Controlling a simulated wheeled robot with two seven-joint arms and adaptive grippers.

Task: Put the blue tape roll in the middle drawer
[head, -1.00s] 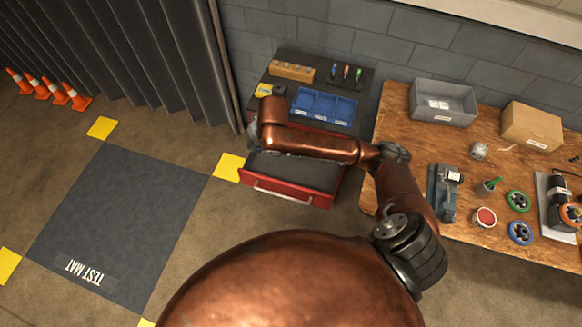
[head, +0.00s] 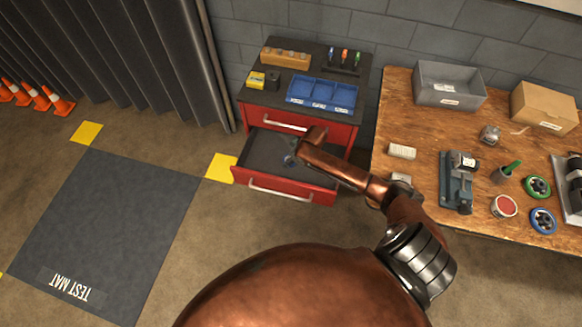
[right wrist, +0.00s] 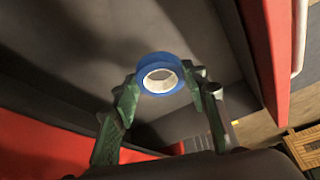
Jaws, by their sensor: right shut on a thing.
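The blue tape roll (right wrist: 158,63), with a white core, is between the fingers of my right gripper (right wrist: 165,85) in the right wrist view. The gripper is shut on it. In the head view my right arm reaches over the open drawer of the red cabinet, with the gripper (head: 292,158) above its grey floor. The open drawer (head: 262,150), with its red front and pale handle, sits below a shut drawer with its own handle (head: 280,122). The roll is mostly hidden in the head view. I cannot tell whether it touches the drawer floor. My left gripper is out of view.
The cabinet top holds a blue divided bin (head: 322,107), a wooden block (head: 286,56) and a yellow item (head: 256,80). The workbench (head: 410,120) at right carries a grey bin (head: 448,97), a cardboard box (head: 543,108) and several tools and rolls.

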